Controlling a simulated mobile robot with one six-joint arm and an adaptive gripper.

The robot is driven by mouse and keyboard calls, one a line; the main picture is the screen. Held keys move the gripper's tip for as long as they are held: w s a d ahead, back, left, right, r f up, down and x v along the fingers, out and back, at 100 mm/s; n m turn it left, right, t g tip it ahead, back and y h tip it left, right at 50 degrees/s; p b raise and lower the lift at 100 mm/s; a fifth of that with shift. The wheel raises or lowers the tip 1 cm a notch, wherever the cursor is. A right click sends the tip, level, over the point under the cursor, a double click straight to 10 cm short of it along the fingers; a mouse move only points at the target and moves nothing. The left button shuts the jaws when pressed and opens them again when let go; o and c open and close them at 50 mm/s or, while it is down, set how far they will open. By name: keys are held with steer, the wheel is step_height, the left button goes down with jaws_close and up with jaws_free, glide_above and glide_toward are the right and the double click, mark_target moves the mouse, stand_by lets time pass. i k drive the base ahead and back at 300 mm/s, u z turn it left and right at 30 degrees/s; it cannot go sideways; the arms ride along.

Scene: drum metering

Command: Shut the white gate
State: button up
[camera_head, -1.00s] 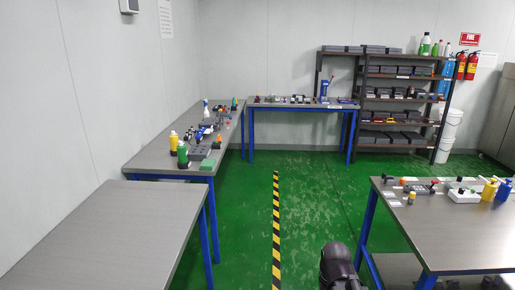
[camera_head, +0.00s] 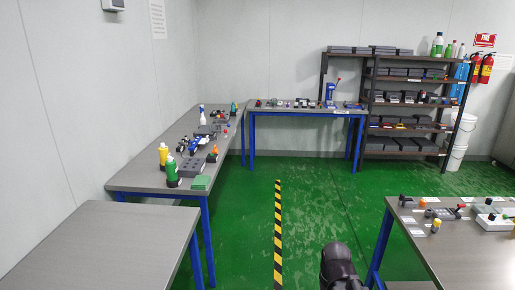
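I cannot make out a white gate in this view. A white box-like device (camera_head: 494,221) with small knobs on top sits on the right table (camera_head: 462,262), partly cut off by the right edge. I cannot tell whether it has a gate. A black rounded part of my arm shows at the bottom centre. My gripper's fingers are not in view.
A bare table (camera_head: 105,245) stands at the near left. A long table (camera_head: 140,178) behind it holds bottles and small devices. A back table (camera_head: 262,109) and a shelf rack (camera_head: 400,133) stand beyond. Green floor (camera_head: 325,205) with a striped line (camera_head: 278,230) is clear between.

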mark_target(203, 141)
steer(key=u, duration=0.2)
steer(key=i, duration=2.25)
steer(key=u, duration=0.35)
steer(key=i, duration=1.55)
steer(key=u, duration=0.2)
